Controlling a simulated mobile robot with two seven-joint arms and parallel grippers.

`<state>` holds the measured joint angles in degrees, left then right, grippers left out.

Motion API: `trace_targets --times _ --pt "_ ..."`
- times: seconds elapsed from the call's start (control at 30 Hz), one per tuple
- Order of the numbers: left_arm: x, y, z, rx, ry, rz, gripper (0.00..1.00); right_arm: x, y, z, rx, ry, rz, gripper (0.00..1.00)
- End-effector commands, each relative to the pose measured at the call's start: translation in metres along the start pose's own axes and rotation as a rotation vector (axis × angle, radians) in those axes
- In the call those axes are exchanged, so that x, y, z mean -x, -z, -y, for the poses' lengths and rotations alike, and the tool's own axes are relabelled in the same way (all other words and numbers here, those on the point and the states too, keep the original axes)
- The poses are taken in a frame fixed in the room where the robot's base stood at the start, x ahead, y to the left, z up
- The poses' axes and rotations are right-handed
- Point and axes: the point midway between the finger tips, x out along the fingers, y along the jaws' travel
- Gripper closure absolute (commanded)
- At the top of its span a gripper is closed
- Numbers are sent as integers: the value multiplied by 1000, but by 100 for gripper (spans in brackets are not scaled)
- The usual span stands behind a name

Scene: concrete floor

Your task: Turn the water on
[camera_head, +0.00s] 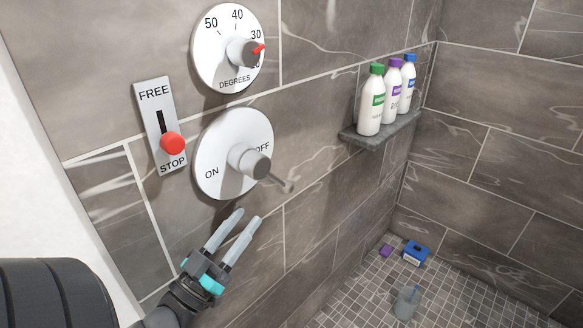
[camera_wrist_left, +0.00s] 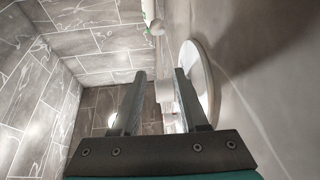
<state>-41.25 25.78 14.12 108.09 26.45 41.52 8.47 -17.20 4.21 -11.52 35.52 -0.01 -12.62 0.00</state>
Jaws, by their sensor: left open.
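The water control is a white round plate (camera_head: 221,150) on the tiled wall, marked ON at its left and OFF at its right. A grey knob (camera_head: 257,165) stands out from its middle, with a thin lever (camera_head: 284,186) pointing to the lower right. My left gripper (camera_head: 248,216) is open and empty, just below the plate and apart from the knob in the head view. In the left wrist view the plate (camera_wrist_left: 199,80) shows beyond the right finger, and the knob (camera_wrist_left: 165,92) shows between the two fingers. My right gripper is not in view.
Above are a temperature dial (camera_head: 225,60) and a FREE/STOP slider (camera_head: 160,125) with its red knob at the STOP end. A corner shelf (camera_head: 382,132) holds three bottles. A blue box (camera_head: 416,252), a purple item (camera_head: 386,250) and a grey cup (camera_head: 405,304) are on the floor.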

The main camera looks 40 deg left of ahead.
Motion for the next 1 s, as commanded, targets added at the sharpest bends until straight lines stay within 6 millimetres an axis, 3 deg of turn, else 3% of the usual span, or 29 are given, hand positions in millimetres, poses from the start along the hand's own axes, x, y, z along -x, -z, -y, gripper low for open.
trace_targets --times 0.7,1.0 --pt "-119 -1 0 -1 -1 0 56 2 -1 -6 2 -8 1 50" --pt "-143 -2 0 -2 -1 3 56 2 -1 -6 2 -8 1 50"
